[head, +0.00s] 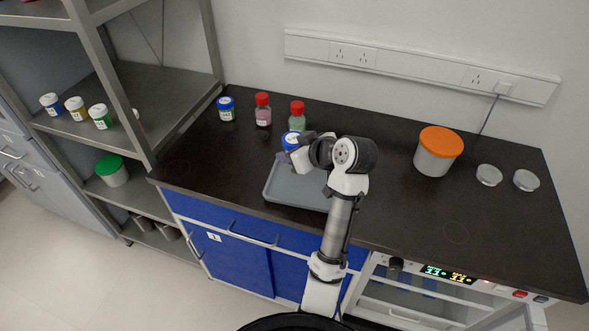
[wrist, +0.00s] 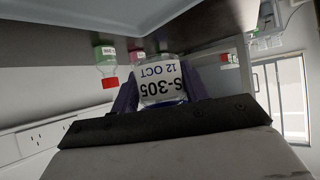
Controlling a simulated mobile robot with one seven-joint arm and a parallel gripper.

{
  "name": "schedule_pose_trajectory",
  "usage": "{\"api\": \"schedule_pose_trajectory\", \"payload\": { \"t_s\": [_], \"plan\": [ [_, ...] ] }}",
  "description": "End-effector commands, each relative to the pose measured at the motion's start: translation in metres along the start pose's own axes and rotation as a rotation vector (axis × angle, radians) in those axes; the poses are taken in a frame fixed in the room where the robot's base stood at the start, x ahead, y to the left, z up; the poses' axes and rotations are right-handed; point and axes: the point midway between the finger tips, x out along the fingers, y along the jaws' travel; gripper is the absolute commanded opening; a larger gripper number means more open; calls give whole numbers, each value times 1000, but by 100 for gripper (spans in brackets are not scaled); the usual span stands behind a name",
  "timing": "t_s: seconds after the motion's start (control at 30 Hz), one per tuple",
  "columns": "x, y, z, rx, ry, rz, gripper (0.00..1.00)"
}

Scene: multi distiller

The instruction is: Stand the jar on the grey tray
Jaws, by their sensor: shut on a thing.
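The jar with a blue lid (head: 290,139) is in my gripper (head: 292,155), above the far left part of the grey tray in the head view. In the wrist view the jar (wrist: 162,82) sits between the two fingers, and its label reads S-305, 12 OCT, upside down in the picture. My gripper is shut on it. The grey tray (head: 282,194) lies on the dark bench top; its right part is hidden by my arm. The tray also fills the top left of the wrist view (wrist: 70,18). Whether the jar touches the tray is hidden.
Behind the tray stand another blue-lidded jar (head: 226,109), a red-capped pink bottle (head: 263,110) and a red-capped green bottle (head: 297,115). An orange-lidded tub (head: 437,152) and two glass dishes (head: 489,175) are at right. A metal shelf (head: 130,95) stands at left.

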Motion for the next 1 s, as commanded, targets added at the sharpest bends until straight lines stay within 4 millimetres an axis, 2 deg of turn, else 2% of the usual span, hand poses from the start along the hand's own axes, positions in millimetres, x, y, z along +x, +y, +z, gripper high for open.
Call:
{"api": "schedule_pose_trajectory", "payload": {
  "t_s": [0.1,0.37,0.6,0.97,1.0],
  "plan": [
    [12,-1,19,4,-3,-1,21],
    [25,0,37,1,-1,0,21],
    [42,0,62,2,-1,0,21],
    [46,0,67,-1,1,1,21],
    [46,0,67,-1,0,1,46]
  ]
}}
